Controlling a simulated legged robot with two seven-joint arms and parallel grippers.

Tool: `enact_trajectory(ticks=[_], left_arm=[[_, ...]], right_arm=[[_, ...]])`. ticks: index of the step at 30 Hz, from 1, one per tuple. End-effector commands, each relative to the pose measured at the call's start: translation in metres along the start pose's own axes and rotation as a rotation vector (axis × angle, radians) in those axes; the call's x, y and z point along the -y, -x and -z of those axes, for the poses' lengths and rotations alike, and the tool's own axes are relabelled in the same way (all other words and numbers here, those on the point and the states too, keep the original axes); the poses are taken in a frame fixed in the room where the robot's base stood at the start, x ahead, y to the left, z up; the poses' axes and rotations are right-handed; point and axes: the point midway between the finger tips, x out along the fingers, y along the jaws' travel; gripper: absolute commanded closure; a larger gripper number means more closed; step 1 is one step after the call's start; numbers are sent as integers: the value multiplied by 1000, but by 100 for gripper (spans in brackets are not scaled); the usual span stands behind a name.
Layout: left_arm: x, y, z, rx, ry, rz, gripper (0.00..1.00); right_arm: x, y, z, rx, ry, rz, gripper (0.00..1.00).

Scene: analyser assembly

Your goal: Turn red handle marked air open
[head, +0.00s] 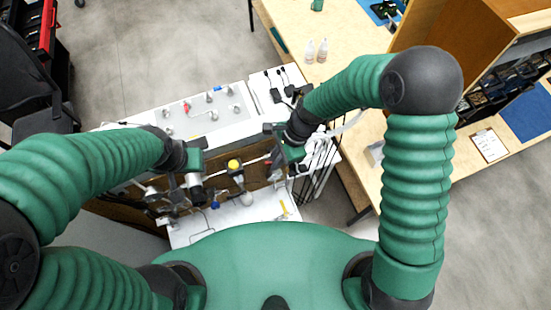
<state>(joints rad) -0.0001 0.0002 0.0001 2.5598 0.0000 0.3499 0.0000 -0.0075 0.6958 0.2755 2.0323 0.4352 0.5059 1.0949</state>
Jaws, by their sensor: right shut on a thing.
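The analyser assembly stands in front of me, with a white top panel (220,128) and a lower front with pipes and valves. My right gripper (270,155) reaches down to the right end of the pipe run and is shut on a small part there. The part looks like the red handle, but the jaws and arm mostly hide it and its angle cannot be read. A yellow knob (234,164) sits on the piping to the left of this gripper. My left gripper (180,208) is over the left part of the piping. Its jaws are too small and dark to read.
A small red fitting (187,106) shows among the fittings on the top panel. A white lower shelf (236,215) lies below the piping. Grey floor is open at upper left.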

Motion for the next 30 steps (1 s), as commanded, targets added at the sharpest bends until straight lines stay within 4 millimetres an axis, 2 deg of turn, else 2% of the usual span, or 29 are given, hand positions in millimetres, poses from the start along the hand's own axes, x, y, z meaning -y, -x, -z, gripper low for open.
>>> enact_trajectory(ticks=[1, 13, 30], left_arm=[[0, 0, 0, 0, 0, 0, 64], [0, 1, 0, 0, 0, 0, 64], [0, 0, 0, 0, 0, 0, 64]], right_arm=[[0, 0, -6, 8, 4, -2, 100], [0, 0, -6, -9, 8, -5, 100], [-1, -17, -13, -407, 11, -7, 100]])
